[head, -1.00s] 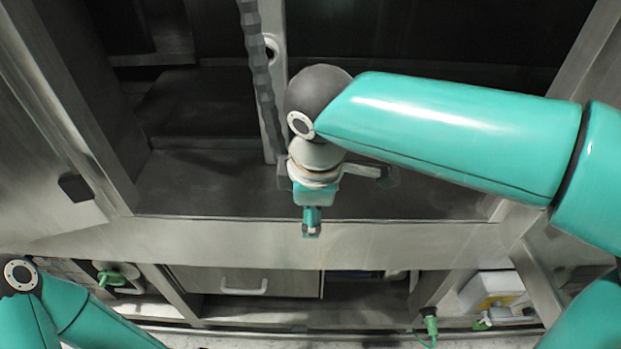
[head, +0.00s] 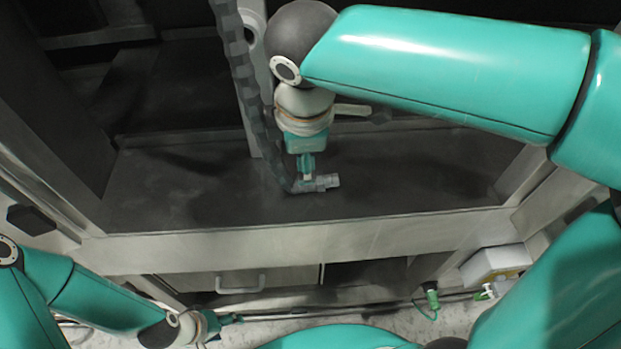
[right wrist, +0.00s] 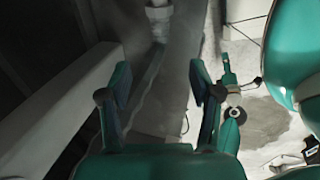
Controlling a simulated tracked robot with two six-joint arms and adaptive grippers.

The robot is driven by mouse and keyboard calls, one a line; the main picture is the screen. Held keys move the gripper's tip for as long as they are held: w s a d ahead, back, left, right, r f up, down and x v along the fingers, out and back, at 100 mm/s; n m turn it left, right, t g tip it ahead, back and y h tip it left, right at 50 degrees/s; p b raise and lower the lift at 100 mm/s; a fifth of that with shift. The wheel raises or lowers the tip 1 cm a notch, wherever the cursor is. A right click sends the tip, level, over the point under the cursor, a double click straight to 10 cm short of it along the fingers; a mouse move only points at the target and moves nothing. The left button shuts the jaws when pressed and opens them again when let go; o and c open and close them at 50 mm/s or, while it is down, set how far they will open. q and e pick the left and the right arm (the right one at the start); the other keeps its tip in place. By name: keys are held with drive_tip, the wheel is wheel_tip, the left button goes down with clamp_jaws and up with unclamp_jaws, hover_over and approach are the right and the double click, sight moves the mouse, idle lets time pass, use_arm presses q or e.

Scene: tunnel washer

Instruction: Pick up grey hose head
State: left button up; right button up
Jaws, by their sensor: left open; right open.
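The grey hose head (head: 326,182) is a short pale grey fitting lying on the dark shelf in the head view. A dark ribbed hose (head: 240,75) comes down to its left end.
A pale metal sill (head: 300,243) runs along the shelf's front edge. Below it are a drawer handle (head: 240,285), a green connector (head: 431,297) and a white box (head: 495,263). The shelf right of the hose head is clear.

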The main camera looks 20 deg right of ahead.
drive_tip(key=x, duration=0.6)
drive_tip(key=shift+w+f, duration=0.1)
drive_tip(key=shift+f, duration=0.25)
drive_tip(key=shift+a+x, duration=0.15)
drive_tip(key=shift+x, duration=1.35)
drive_tip(key=shift+a+x, duration=0.15)
drive_tip(key=shift+x, duration=1.35)
clamp_jaws()
